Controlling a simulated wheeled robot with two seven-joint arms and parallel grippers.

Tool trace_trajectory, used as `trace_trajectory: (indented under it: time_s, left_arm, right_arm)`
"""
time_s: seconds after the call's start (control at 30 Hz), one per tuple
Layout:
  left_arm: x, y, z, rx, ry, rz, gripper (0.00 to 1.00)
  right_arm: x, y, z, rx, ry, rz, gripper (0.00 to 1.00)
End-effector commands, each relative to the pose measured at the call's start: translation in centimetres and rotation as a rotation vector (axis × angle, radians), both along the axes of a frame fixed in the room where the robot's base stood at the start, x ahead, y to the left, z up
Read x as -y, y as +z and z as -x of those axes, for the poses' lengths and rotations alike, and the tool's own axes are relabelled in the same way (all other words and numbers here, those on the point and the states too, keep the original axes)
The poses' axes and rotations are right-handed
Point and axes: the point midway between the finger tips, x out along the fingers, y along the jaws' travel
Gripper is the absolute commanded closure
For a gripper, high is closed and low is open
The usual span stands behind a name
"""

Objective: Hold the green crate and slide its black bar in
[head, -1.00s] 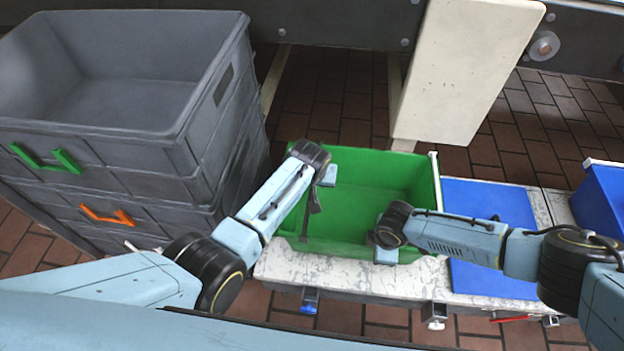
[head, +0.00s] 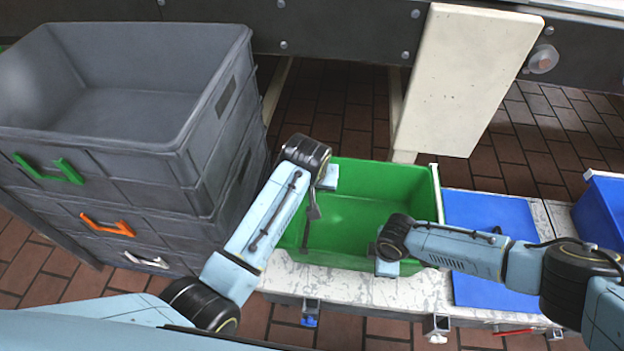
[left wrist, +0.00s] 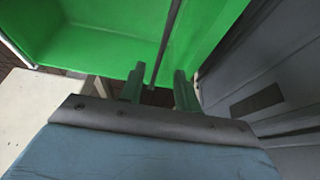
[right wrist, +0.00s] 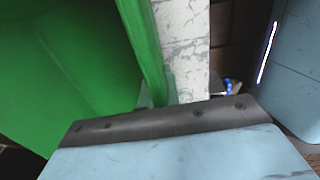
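The green crate (head: 360,215) stands on the worn white bench top, with a white strip along its right rim. Its black bar (head: 312,212) shows as a thin dark rod near the crate's left end. My left gripper (head: 328,178) is at that left end. In the left wrist view the bar (left wrist: 168,45) runs down between its two separated fingers (left wrist: 158,92), with gaps visible beside it. My right gripper (head: 387,267) is at the crate's near rim. In the right wrist view its fingers (right wrist: 158,95) are close together on either side of the green rim (right wrist: 146,50).
Stacked grey crates (head: 120,140) with green, orange and white handles stand close on the left. A blue mat (head: 490,215) lies right of the green crate, with a blue crate (head: 602,205) beyond it. A cream post (head: 465,80) rises behind. Clamps line the bench's front edge.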

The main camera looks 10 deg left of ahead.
Motion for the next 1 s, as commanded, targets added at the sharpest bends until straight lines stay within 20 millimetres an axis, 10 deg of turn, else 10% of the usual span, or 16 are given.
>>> trace_trajectory:
  time_s: [0.7, 1.0]
  left_arm:
    - [0.0, 3.0, 1.3, -0.001, -0.001, 0.000, 0.67]
    - [0.0, 3.0, 1.3, 0.000, 0.000, 0.000, 0.67]
  right_arm:
    - [-0.3, 0.0, 0.1, 0.000, 0.003, -0.006, 1.00]
    - [-0.1, 0.0, 0.0, 0.000, 0.001, -0.003, 0.67]
